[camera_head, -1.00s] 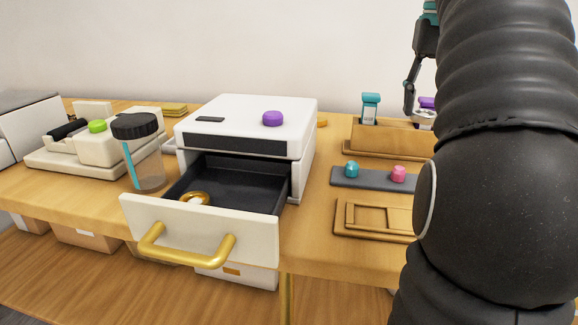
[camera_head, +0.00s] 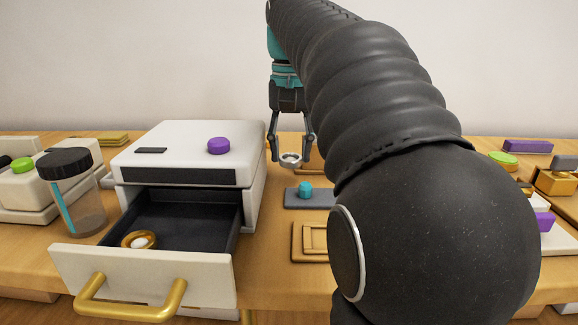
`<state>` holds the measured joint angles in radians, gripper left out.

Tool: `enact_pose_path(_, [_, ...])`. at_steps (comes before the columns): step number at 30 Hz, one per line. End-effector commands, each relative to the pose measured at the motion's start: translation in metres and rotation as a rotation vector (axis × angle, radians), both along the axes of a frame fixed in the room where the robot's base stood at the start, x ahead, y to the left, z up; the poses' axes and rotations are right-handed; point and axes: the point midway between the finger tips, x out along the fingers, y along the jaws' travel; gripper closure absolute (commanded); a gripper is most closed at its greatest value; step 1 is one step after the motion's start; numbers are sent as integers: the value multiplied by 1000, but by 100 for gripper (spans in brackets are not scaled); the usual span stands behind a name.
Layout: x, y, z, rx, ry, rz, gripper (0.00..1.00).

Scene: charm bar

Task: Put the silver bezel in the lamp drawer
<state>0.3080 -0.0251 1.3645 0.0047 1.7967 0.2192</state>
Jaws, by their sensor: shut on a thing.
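My gripper (camera_head: 290,157) hangs with its fingers pointing down, to the right of the white lamp box. It is shut on the silver bezel (camera_head: 290,161), a small ring held between the fingertips above the table. The lamp drawer (camera_head: 143,272) is the pulled-out drawer under the white box (camera_head: 185,137), with a dark inside and a gold handle (camera_head: 130,311). A gold ring with a pale centre (camera_head: 139,240) lies in the drawer near its front left. The drawer is to the left of my gripper and nearer the camera.
A jar with a black lid (camera_head: 76,190) stands left of the drawer. A purple knob (camera_head: 218,146) sits on the box. A grey strip with a teal piece (camera_head: 305,189) and a wooden frame (camera_head: 309,243) lie right of the box. My arm hides much of the table's right side.

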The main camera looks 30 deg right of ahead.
Motion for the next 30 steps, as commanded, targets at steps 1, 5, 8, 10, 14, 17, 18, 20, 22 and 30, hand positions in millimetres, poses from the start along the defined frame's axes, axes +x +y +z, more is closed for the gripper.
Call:
enact_pose_path(1, [0, 0, -6, 1, 2, 0, 76])
enact_pose_path(5, [-1, 0, -24, 1, 3, 0, 76])
enact_pose_path(8, [-1, 0, -34, 1, 2, 0, 76])
enact_pose_path(10, [-1, 0, -37, 0, 0, 0, 76])
enact_pose_path(14, [0, 0, -38, 0, 0, 0, 76])
enact_pose_path(17, [0, 0, -38, 0, 0, 0, 76])
enact_pose_path(18, [0, 0, -39, 0, 0, 0, 76])
enact_pose_path(20, [0, 0, -40, 0, 0, 0, 76])
enact_pose_path(22, [0, 0, -42, 0, 0, 0, 76])
enact_pose_path(30, [0, 0, -42, 0, 0, 0, 45])
